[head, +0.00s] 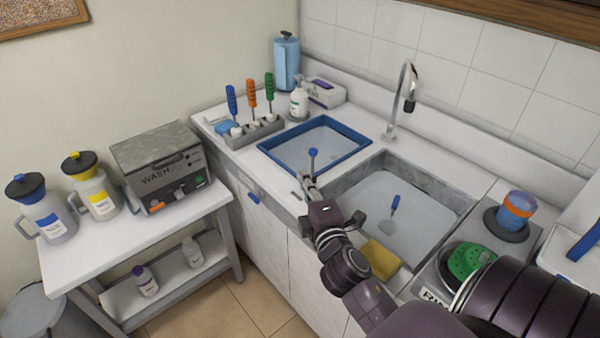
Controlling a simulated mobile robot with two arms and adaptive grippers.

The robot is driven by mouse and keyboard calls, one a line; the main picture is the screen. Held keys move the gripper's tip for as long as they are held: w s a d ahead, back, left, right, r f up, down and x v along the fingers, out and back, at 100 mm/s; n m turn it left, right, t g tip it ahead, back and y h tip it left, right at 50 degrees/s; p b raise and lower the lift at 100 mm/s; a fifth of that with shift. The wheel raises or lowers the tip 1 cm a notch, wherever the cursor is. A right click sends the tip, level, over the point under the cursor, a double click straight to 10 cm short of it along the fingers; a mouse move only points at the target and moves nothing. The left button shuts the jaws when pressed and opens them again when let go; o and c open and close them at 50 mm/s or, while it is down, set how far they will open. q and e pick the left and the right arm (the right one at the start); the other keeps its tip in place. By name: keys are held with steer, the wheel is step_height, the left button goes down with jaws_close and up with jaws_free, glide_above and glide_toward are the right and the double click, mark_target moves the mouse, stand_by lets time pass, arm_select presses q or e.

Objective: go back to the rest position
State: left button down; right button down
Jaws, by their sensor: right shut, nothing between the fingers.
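My right gripper (309,187) reaches in from the lower right over the front edge of the counter, between the blue-rimmed tray (344,162) and the sink (437,189). It is shut and empty. My left gripper is not in view.
The sink holds a small blue-handled tool (395,201); a yellow sponge (380,260) lies at its front edge. A tall faucet (403,95) rises behind. A rack (255,132) holds several colored-handled tools. A wash machine (160,165) and jugs stand on the left table.

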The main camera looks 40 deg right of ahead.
steer(key=s+a+f+m+g+y, duration=0.1)
steer(key=s+a+f+g, duration=0.15)
steer(key=f, duration=1.05)
steer(key=s+a+f+m+g+y, duration=0.2)
steer(key=s+a+f, duration=0.15)
steer(key=f, duration=0.95)
steer(key=s+a+f+m+g+y, duration=0.1)
steer(key=s+a+f+g, duration=0.15)
steer(key=f, duration=1.15)
steer(key=s+a+f+m+g+y+b, duration=0.1)
steer(key=s+a+f+m+g, duration=0.25)
steer(key=s+f, duration=1)
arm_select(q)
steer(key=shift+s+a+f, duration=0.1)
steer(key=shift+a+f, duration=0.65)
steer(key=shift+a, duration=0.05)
arm_select(e)
steer(key=s+f+m+g, duration=0.1)
steer(key=s+f, duration=0.2)
steer(key=s, duration=0.4)
steer(key=s+a+f+m+g, duration=0.1)
steer(key=s+f+g, duration=0.1)
steer(key=s, duration=0.5)
steer(key=s+f+m+g+y, duration=0.1)
steer(key=s+f+g, duration=0.1)
steer(key=s+f, duration=0.3)
steer(key=s, duration=0.3)
steer(key=shift+a+m, duration=0.15)
steer(key=shift+m, duration=0.2)
